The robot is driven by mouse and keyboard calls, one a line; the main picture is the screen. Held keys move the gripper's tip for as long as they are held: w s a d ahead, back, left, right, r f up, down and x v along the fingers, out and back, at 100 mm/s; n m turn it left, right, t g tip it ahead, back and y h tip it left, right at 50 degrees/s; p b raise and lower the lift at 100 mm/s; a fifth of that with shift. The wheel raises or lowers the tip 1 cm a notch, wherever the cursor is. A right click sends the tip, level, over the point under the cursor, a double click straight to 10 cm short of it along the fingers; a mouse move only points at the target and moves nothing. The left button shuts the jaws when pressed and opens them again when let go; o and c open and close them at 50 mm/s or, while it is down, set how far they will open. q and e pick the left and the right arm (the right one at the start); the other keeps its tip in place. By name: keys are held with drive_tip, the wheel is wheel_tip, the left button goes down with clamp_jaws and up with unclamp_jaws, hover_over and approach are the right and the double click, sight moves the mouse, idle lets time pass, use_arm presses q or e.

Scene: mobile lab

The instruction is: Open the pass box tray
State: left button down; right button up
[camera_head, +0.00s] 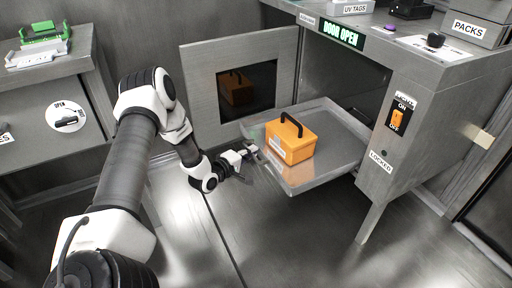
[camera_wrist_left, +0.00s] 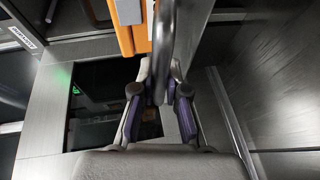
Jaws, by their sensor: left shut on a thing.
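The metal pass box tray (camera_head: 335,172) sticks out of the open pass box, and an orange case (camera_head: 290,142) with a black handle stands on it. The hinged door (camera_head: 207,95) with a dark window stands open to the left. My left gripper (camera_head: 252,153) is at the tray's outer left edge. In the left wrist view its fingers (camera_wrist_left: 160,92) are shut on a dark curved bar (camera_wrist_left: 162,42), which looks like the tray handle. Part of the orange case (camera_wrist_left: 130,25) shows behind it. My right gripper is not in view.
The pass box front (camera_head: 425,130) has an on/off switch (camera_head: 398,118) and a lit "DOOR OPEN" sign (camera_head: 342,33). A bench (camera_head: 50,90) with a green-and-white rack (camera_head: 42,45) stands at the left. The floor in front of the tray is clear.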

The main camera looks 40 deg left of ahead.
use_arm(q)
drive_tip(key=c, duration=1.2)
unclamp_jaws()
drive_tip(key=shift+f, duration=0.1)
drive_tip(key=s, duration=0.3)
drive_tip(key=s+r, duration=0.1)
drive_tip(key=s, duration=0.3)
drive_tip(key=shift+s+r, duration=0.2)
